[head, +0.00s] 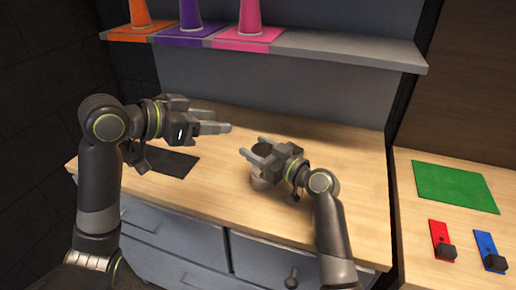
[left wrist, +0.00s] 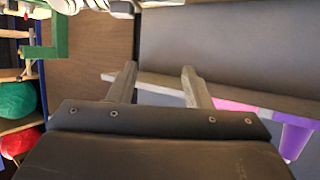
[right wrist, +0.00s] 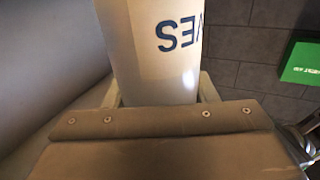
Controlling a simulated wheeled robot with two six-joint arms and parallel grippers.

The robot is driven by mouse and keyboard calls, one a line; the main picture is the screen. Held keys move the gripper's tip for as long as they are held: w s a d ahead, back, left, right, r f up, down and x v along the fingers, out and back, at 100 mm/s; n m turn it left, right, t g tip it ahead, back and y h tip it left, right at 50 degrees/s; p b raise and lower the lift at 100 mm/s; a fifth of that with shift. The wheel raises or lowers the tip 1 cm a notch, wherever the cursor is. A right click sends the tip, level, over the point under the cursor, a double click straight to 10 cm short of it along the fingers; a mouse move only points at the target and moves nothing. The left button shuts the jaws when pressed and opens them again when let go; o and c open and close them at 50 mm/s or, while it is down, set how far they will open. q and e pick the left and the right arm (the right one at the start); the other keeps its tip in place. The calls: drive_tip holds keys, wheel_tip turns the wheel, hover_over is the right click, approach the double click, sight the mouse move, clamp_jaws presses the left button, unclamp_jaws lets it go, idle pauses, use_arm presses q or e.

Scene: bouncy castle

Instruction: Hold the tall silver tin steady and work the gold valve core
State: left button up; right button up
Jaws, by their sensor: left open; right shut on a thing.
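The tall silver tin (right wrist: 155,45) is a pale cylinder with dark lettering, seen upside down in the right wrist view. My right gripper (head: 252,147) is shut on it, with one finger on each side (right wrist: 160,92). In the head view the tin (head: 262,184) is mostly hidden behind that gripper, above the wooden worktop. My left gripper (head: 224,121) is open and empty, above the worktop to the left of the right gripper. Its two bare fingers show apart in the left wrist view (left wrist: 158,72). I cannot see the gold valve core in any view.
A dark mat (head: 168,161) lies on the left of the wooden worktop (head: 340,170). Orange, purple and pink cones (head: 248,18) stand on the shelf (head: 345,50) above. A side counter at right bears a green mat (head: 455,187), a red piece (head: 441,238) and a blue piece (head: 486,246).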

use_arm(q)
drive_tip(key=shift+v, duration=1.35)
use_arm(e)
drive_tip(key=o, duration=1.1)
drive_tip(key=v, duration=1.2)
use_arm(q)
drive_tip(key=shift+f, duration=0.1)
use_arm(e)
drive_tip(key=shift+s+f, duration=0.1)
